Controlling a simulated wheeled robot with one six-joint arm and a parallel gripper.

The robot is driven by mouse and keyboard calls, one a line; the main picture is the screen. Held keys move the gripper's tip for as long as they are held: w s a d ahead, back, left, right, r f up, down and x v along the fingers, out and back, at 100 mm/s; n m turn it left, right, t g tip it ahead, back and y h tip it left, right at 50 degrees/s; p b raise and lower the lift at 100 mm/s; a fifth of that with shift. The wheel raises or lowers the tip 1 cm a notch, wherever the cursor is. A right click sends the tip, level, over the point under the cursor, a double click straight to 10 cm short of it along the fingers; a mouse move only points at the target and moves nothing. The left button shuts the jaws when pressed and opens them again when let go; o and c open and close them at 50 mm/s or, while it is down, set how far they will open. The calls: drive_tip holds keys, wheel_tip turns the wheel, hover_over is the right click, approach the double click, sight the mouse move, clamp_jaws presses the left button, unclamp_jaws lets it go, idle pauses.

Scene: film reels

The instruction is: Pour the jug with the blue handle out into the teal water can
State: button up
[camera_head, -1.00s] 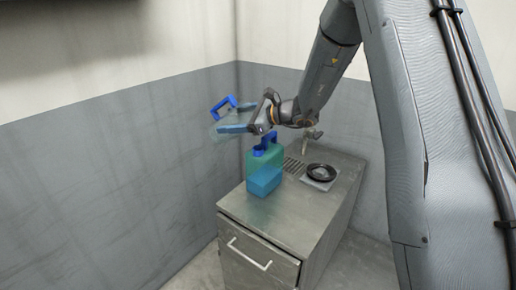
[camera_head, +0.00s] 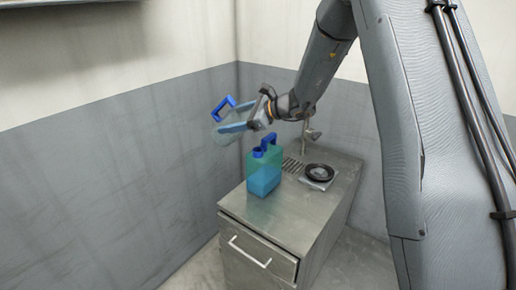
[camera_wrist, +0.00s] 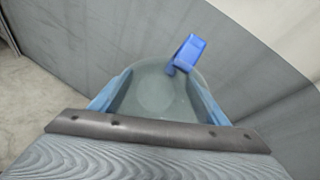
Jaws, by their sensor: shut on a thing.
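The clear jug (camera_head: 229,131) with a blue handle (camera_head: 223,107) is held in the air, tilted, above and to the left of the teal water can. My gripper (camera_head: 236,127) is shut on the jug's body. In the wrist view the jug (camera_wrist: 157,95) sits between my two blue fingers, with its blue handle (camera_wrist: 190,52) on the far side. The teal water can (camera_head: 264,172) stands upright on the metal cabinet, with a blue handle and cap on top. Blue liquid fills its lower part. I cannot make out liquid in the jug.
The metal cabinet (camera_head: 291,206) has a drawer with a white handle at its front. A black round dish on a plate (camera_head: 318,173) lies to the can's right, by a slotted drain and a tap (camera_head: 307,137). Walls stand behind and left.

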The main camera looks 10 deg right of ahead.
sight(237, 108)
drive_tip(key=shift+r+g+h+p, duration=1.35)
drive_tip(key=shift+h+p, duration=0.15)
drive_tip(key=shift+p, duration=3.6)
drive_tip(key=shift+s+d+r+m+g+h, duration=0.2)
drive_tip(key=shift+r+g+h, duration=0.1)
drive_tip(key=shift+g+h, duration=0.25)
drive_tip(key=shift+s+d+r+m+g+h, duration=0.1)
drive_tip(key=shift+s+d+r+g+h, duration=0.15)
drive_tip(key=shift+h, duration=0.4)
drive_tip(key=shift+s+d+r+g+h, duration=0.2)
drive_tip(key=shift+d+r+g+h, duration=0.15)
drive_tip(key=shift+g+h, duration=0.45)
